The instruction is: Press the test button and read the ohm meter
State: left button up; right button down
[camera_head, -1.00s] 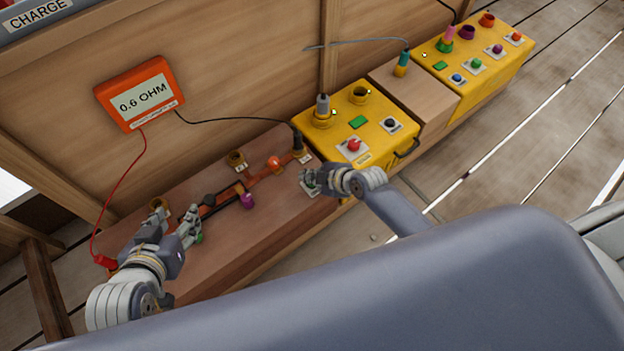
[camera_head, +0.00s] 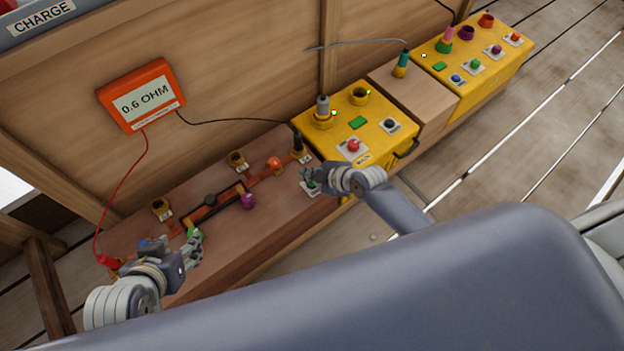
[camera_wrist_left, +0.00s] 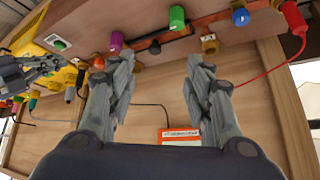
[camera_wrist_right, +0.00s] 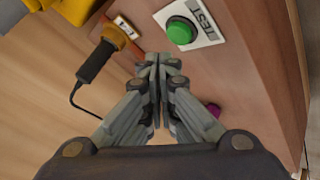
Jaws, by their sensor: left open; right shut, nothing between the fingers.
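The orange ohm meter (camera_head: 143,97) hangs on the wooden wall in the head view and reads 0.6 OHM. Its underside edge shows in the left wrist view (camera_wrist_left: 180,136). The green test button (camera_wrist_right: 181,31) sits on a white plate marked TEST in the right wrist view. In the head view the test button is partly hidden by my right gripper (camera_head: 308,178). My right gripper (camera_wrist_right: 158,62) is shut and empty, beside the button and apart from it in the wrist picture. My left gripper (camera_head: 190,248) is open and empty near the green knob (camera_wrist_left: 177,18).
The brown wooden box (camera_head: 262,228) carries sockets, a purple knob (camera_head: 248,201) and an orange knob (camera_head: 274,163). A black probe (camera_head: 298,143) and a red clip (camera_head: 107,261) have leads to the meter. Yellow boxes (camera_head: 372,133) with buttons stand to the right.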

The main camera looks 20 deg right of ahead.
aim_at(311, 184)
jog(key=shift+r+p, duration=0.7)
jog(key=shift+r, duration=0.1)
jog(key=shift+r+p, duration=1.3)
pick_arm(q)
jog(key=s+a+f+g+y, duration=0.1)
jog(key=s+a+f+g, duration=0.1)
jog(key=s, duration=0.4)
jog(key=shift+s+f+g, duration=0.15)
jog(key=shift+f+g, duration=0.3)
jog(key=shift+g, duration=0.45)
